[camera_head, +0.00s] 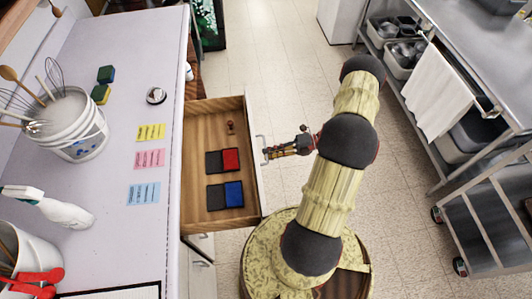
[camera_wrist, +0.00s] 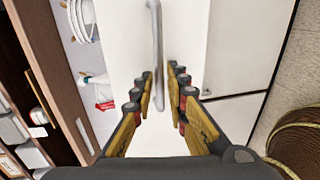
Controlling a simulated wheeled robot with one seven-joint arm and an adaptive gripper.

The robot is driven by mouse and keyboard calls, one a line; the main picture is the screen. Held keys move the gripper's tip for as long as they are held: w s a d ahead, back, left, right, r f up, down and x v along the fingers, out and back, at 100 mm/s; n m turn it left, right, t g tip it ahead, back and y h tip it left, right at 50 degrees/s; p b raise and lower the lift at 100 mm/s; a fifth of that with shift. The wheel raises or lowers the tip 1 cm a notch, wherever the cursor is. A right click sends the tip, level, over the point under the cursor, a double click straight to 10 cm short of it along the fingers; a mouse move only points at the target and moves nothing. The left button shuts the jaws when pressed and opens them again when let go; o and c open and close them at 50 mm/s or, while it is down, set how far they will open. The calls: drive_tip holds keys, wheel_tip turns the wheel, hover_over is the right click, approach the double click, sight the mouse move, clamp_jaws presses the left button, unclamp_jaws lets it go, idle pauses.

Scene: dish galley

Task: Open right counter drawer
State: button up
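The wooden counter drawer (camera_head: 218,109) stands pulled out from under the counter in the head view, its inside exposed. Its white front carries a metal bar handle (camera_head: 264,150). My gripper (camera_head: 270,153) is at this handle, on the outer side of the drawer front. In the wrist view the handle (camera_wrist: 157,45) runs between the two fingers of my gripper (camera_wrist: 160,85). The fingers are apart, with a narrow gap visible beside the bar, so they look open around it. Whether a finger touches the bar is unclear.
In the drawer lie a red ink pad (camera_head: 231,159), a blue ink pad (camera_head: 233,194) and a small stamp (camera_head: 231,127). The white counter (camera_head: 115,105) holds a whisk bucket (camera_head: 75,130) and notes. A metal cart (camera_head: 490,215) stands right; floor between is clear.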

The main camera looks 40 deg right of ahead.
drive_tip(key=v, duration=1)
drive_tip(key=shift+d, duration=0.1)
